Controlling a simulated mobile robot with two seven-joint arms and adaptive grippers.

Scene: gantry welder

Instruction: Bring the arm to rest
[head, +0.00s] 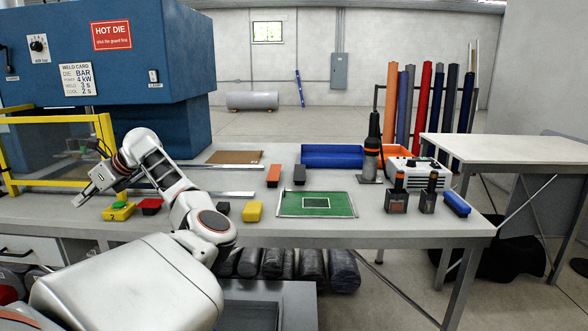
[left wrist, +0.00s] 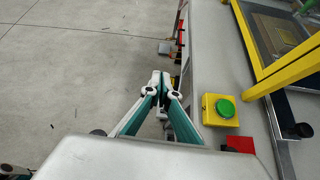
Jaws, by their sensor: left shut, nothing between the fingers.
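My left arm (head: 180,190) comes in from the lower left, bends up at the elbow and turns down to the left at the wrist. My left gripper (head: 86,198) is above the left part of the bench, close to the yellow guard frame. In the left wrist view the gripper (left wrist: 160,76) has its fingertips together with nothing between them. A yellow button box with a green button (head: 119,211) sits on the bench just right of the gripper. It also shows in the left wrist view (left wrist: 220,110), apart from the fingers. My right gripper is not in view.
The blue welder (head: 100,60) with its yellow guard frame (head: 107,135) stands at the left. Open floor (left wrist: 80,60) lies beside the gripper.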

